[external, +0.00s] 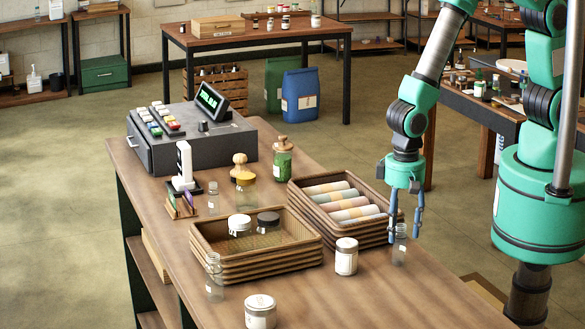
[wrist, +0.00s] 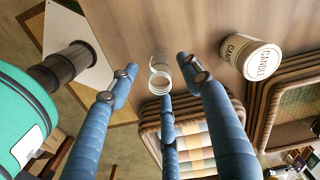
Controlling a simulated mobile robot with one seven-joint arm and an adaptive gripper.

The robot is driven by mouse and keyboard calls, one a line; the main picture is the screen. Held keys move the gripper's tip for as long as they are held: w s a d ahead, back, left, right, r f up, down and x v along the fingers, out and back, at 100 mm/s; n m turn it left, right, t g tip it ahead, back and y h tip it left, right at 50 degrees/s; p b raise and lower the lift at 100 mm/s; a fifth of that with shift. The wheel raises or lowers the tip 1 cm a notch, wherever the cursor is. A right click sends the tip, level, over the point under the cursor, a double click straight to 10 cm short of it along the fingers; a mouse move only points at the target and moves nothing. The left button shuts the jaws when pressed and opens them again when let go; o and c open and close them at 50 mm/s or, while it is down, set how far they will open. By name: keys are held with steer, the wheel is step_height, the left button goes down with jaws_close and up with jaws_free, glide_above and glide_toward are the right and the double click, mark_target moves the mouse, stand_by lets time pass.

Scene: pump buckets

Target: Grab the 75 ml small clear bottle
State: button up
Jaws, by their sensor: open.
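A small clear glass bottle (external: 400,247) stands upright at the right edge of the wooden counter, beside a tray. Its open round mouth faces me in the wrist view (wrist: 159,75). My gripper (external: 405,226) points down over this bottle, its blue fingers open. In the wrist view, my gripper (wrist: 158,82) has its fingers spread around the bottle's mouth, and I see no clear contact. Two other clear bottles stand on the counter: one at the front (external: 215,280) and a smaller one farther back (external: 212,200). I cannot read any volume on the labels.
A white candle jar (external: 346,257) stands close left of the bottle; it shows in the wrist view (wrist: 257,60). Stacked trays hold wrapped rolls (external: 303,204) and jars (external: 238,275). Another white jar (external: 260,312) is in front. The counter's front right (external: 370,300) is clear.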

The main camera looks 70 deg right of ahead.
mark_target(399, 247)
steer(key=shift+f, duration=0.3)
steer(key=shift+f, duration=0.1)
steer(key=shift+f, duration=2.5)
jaws_close()
